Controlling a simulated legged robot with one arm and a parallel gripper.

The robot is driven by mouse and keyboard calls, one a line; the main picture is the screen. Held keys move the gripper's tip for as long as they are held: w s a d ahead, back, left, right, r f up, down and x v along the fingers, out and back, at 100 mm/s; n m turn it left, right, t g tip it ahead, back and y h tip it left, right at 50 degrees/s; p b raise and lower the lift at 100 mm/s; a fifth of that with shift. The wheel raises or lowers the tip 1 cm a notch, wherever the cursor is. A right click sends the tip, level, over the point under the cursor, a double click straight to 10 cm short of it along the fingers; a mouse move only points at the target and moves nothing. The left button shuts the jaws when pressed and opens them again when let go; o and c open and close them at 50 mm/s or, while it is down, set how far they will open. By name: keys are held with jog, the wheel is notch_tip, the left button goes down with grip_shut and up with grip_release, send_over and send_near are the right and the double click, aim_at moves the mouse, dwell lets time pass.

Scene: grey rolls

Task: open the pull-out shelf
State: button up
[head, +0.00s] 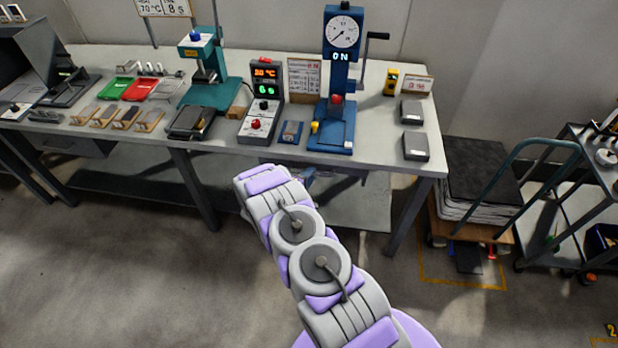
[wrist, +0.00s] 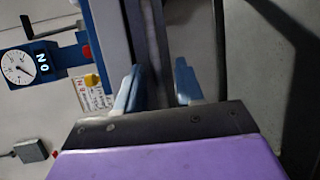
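My gripper (head: 308,174) is at the front edge of the workbench (head: 385,172), below the blue gauge press (head: 336,110), mostly hidden behind my arm in the head view. In the wrist view its two blue fingers (wrist: 157,80) are apart. A narrow grey strip with a dark band (wrist: 150,45) runs between them, and I cannot tell whether they touch it. This strip lies along the bench front and may be the pull-out shelf's front or the bench edge. The pull-out shelf cannot be clearly made out in the head view; my arm covers part of the area under the bench.
The bench top holds a teal press (head: 208,90), a timer box (head: 262,112), red (head: 140,88) and green trays, and grey blocks. A cart with dark sheets (head: 478,170) stands right of the bench. Open floor (head: 130,260) lies to the left.

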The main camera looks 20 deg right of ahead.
jog(key=shift+d, duration=0.2)
jog(key=shift+c, duration=0.4)
jog(key=shift+a, duration=0.1)
grip_shut()
